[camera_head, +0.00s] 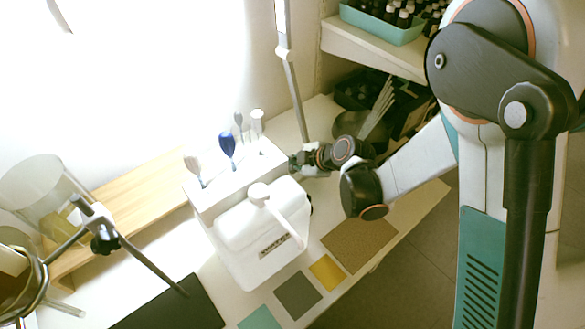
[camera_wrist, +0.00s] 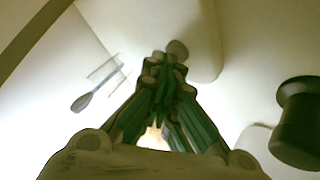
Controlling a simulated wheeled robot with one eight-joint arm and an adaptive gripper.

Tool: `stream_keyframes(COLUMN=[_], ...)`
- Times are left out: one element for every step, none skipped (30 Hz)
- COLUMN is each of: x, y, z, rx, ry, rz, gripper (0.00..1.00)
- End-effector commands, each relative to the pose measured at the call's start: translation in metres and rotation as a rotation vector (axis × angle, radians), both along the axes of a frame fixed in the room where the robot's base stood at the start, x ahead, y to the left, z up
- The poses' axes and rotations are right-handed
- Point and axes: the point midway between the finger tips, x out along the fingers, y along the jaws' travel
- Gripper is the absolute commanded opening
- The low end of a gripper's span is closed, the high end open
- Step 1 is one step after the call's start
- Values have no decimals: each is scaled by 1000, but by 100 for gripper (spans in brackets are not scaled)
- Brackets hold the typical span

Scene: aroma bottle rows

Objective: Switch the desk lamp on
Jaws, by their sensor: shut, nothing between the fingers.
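A thin metal pole (camera_head: 293,90) rises behind the bench and leaves the top of the head view; it may belong to the desk lamp, but I cannot make out a lamp head or switch. My gripper (camera_head: 293,162) is low beside the white holder, partly hidden behind the white box. In the wrist view my gripper (camera_wrist: 164,62) is shut, its green-lined fingers together and empty.
A white holder (camera_head: 222,190) carries several upright tools. In front stands a white box (camera_head: 258,245) with a bent rod. A glass vessel (camera_head: 35,190) and clamp stand are left. Coloured swatches (camera_head: 327,272) lie along the front edge. A shelf (camera_head: 370,47) with bottles is upper right.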

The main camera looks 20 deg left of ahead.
Motion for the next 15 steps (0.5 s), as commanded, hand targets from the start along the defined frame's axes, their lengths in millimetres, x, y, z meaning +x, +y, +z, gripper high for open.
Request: stream_keyframes(x=[0, 0, 0, 0, 0, 0, 0, 0, 0, 0, 0, 0, 0, 0, 0], y=[0, 0, 0, 0, 0, 0, 0, 0, 0, 0, 0, 0, 0, 0, 0], z=[2, 3, 5, 6, 7, 8, 9, 9, 9, 9, 9, 9, 9, 9, 9], rx=[0, 0, 0, 0, 0, 0, 0, 0, 0, 0, 0, 0, 0, 0, 0], ry=[0, 0, 0, 0, 0, 0, 0, 0, 0, 0, 0, 0, 0, 0, 0], rz=[0, 0, 0, 0, 0, 0, 0, 0, 0, 0, 0, 0, 0, 0, 0], gripper=[0, 0, 0, 0, 0, 0, 0, 0, 0, 0, 0, 0, 0, 0, 0])
